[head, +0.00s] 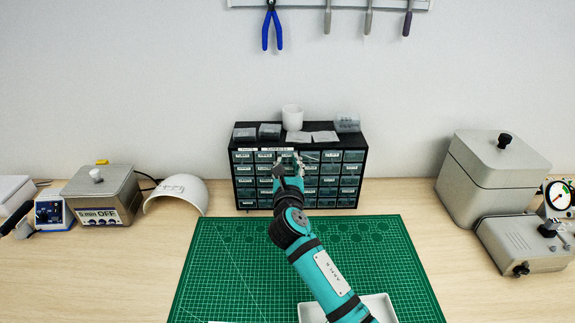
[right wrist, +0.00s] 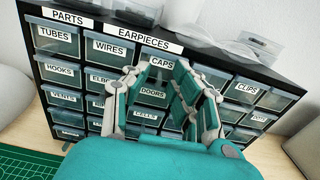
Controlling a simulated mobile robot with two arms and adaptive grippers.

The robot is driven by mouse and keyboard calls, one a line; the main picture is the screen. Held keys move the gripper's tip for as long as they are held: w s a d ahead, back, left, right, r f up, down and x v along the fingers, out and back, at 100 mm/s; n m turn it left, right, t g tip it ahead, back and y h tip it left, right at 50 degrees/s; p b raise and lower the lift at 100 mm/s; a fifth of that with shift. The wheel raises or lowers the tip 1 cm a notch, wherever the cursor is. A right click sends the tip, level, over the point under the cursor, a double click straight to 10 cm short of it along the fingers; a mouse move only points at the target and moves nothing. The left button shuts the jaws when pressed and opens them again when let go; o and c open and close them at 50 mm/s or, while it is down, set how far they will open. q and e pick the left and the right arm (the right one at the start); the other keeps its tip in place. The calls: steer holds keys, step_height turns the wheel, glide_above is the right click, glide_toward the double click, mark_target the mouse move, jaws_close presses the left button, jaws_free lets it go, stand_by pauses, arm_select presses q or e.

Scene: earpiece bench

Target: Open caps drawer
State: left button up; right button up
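The drawer cabinet (head: 240,202) is black with several rows of small teal-tinted drawers and stands against the wall. In the right wrist view, the caps drawer (right wrist: 159,74) is in the top row, right of the wires drawer (right wrist: 110,47), with its CAPS label showing. It looks shut, though the fingers partly cover it. My right gripper (head: 288,164) reaches the upper front of the cabinet. In the right wrist view, its fingers (right wrist: 163,70) are apart, one on each side of the caps drawer, with nothing between them. I cannot tell whether they touch it. My left gripper is not in view.
A white cup (head: 292,117) and small boxes (head: 347,124) sit on the cabinet. A green cutting mat (head: 210,275) lies in front, with a white tray (head: 380,305) near its front edge. Metal devices (head: 490,185) stand right; a heater box (head: 103,195) and white shell (head: 178,190) stand left.

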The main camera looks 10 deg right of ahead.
jaws_close()
steer(key=s+a+p, duration=0.2)
steer(key=s+p, duration=0.4)
steer(key=s, duration=0.4)
steer(key=shift+s+a, duration=0.15)
steer(key=shift+s, duration=0.25)
steer(key=shift+o, duration=0.9)
jaws_free()
